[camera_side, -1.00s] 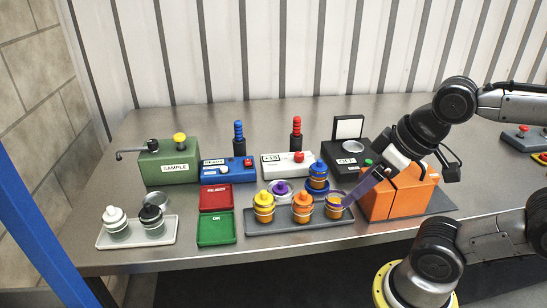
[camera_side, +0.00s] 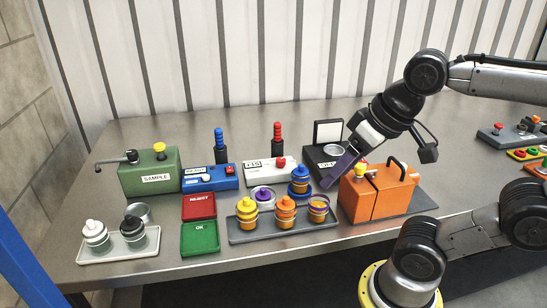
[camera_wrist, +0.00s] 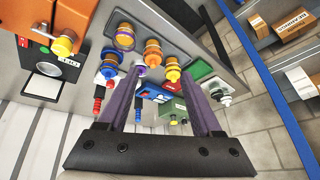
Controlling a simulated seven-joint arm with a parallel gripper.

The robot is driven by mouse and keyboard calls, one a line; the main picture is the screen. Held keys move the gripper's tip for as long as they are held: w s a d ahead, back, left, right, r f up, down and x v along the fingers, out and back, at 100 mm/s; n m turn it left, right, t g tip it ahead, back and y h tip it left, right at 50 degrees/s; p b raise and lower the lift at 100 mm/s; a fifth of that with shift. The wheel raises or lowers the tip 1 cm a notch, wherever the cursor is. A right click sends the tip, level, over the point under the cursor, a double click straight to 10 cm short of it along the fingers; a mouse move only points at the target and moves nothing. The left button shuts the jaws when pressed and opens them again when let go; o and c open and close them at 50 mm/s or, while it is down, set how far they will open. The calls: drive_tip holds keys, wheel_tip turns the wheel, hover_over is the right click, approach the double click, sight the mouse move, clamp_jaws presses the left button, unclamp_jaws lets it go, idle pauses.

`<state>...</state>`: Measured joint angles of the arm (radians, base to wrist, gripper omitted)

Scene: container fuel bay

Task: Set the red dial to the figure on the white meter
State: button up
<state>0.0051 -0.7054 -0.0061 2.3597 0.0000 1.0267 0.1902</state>
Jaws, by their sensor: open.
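The white meter (camera_side: 268,170) stands behind the jar tray, with a small dark display on its left whose figure looks like "+15", though it is too small to be sure. A red knob (camera_side: 280,162) sits on its top right. Another red knob (camera_side: 230,168) sits on the blue box (camera_side: 208,180) to its left. I cannot tell which knob is the red dial. My gripper (camera_side: 328,183) is open and empty, tilted down just above the right end of the jar tray, apart from the meter. Its two purple fingers (camera_wrist: 162,85) stand spread in the wrist view.
The grey tray (camera_side: 290,233) holds several banded jars. An orange box (camera_side: 378,190) stands right of my gripper, a black device (camera_side: 325,160) behind it. Red (camera_side: 199,206) and green (camera_side: 200,238) trays, a green SAMPLE box (camera_side: 148,175) and a white tray (camera_side: 120,248) lie left.

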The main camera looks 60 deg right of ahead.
drive_tip(key=w+d+r+m+g, duration=0.1)
drive_tip(key=w+d+r+m, duration=0.15)
drive_tip(key=w+r, duration=0.4)
drive_tip(key=m+g, duration=0.4)
drive_tip(key=m, duration=0.3)
hover_over(281, 159)
wheel_tip(281, 159, down, 9)
wheel_tip(281, 159, down, 13)
drive_tip(key=shift+r, duration=0.2)
clamp_jaws()
